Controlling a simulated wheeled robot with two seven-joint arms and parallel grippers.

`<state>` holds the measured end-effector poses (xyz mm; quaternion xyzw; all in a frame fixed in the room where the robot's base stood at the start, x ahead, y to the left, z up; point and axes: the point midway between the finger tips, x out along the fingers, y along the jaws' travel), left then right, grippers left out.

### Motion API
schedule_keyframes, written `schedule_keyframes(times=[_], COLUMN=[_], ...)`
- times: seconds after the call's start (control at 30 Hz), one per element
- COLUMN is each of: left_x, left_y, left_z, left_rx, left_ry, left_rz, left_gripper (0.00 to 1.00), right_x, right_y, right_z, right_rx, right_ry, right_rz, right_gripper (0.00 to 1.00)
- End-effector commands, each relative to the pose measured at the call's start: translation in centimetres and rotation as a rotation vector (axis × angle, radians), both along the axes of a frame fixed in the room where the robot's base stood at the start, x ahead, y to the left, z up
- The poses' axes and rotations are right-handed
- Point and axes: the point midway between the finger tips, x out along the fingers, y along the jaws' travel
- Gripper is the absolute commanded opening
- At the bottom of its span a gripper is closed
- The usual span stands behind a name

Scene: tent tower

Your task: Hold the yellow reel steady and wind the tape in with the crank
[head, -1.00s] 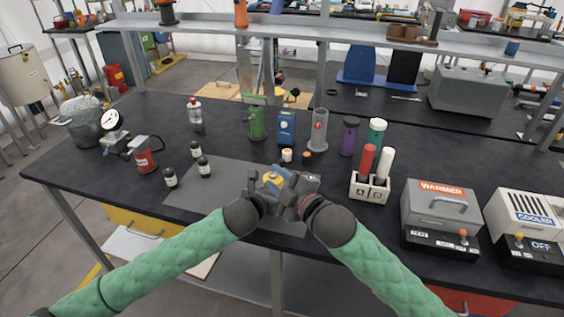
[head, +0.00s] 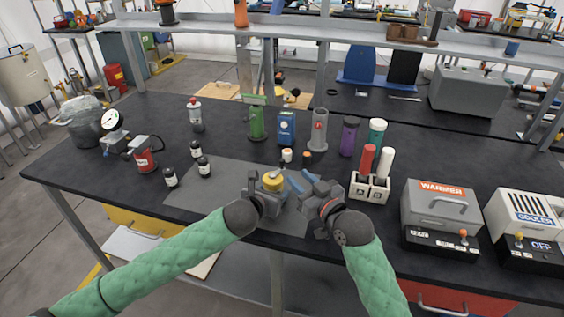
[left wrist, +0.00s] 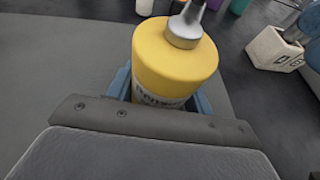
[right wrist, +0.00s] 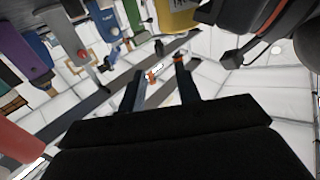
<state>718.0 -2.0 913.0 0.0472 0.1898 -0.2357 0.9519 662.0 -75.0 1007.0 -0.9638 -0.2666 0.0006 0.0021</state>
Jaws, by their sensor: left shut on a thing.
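The yellow reel (head: 273,182) stands upright on the grey mat, at the front middle of the bench. It fills the upper middle of the left wrist view (left wrist: 172,62), with a grey metal hub and crank stem (left wrist: 186,24) on top. My left gripper (head: 270,194) is shut on the reel's lower body, its blue fingers on either side. My right gripper (head: 299,181) is just right of the reel, apart from it, with its fingers spread and nothing between them. The reel also shows at the top of the right wrist view (right wrist: 178,14). I cannot make out the tape.
The grey mat (head: 225,185) lies under the reel. A white rack (head: 369,188) with red and white sticks stands to the right, near my right gripper. Small dark bottles (head: 204,167) are to the left. A blue box (head: 286,128) and grey cylinder (head: 319,130) stand behind.

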Motion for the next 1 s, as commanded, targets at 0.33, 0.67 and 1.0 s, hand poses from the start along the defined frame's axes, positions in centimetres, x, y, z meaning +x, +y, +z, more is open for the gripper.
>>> schedule_keyframes(times=[0.33, 0.67, 1.0], left_x=[0.0, 0.0, 0.0], left_y=[0.0, 0.0, 0.0], left_z=[0.1, 0.1, 0.1], left_rx=[0.0, 0.0, 0.0], left_ry=[-0.001, -0.001, -0.001], left_rz=[0.0, 0.0, 0.0], left_gripper=[0.13, 0.13, 0.13], right_x=[5.2, 7.8, 8.0], right_y=[3.2, 4.8, 4.9], right_z=[0.1, 0.1, 0.0], right_rx=[-0.001, -0.002, -0.003], right_ry=[-0.002, -0.002, -0.002], right_rz=[0.001, 0.001, 0.001], right_gripper=[0.33, 0.33, 0.29])
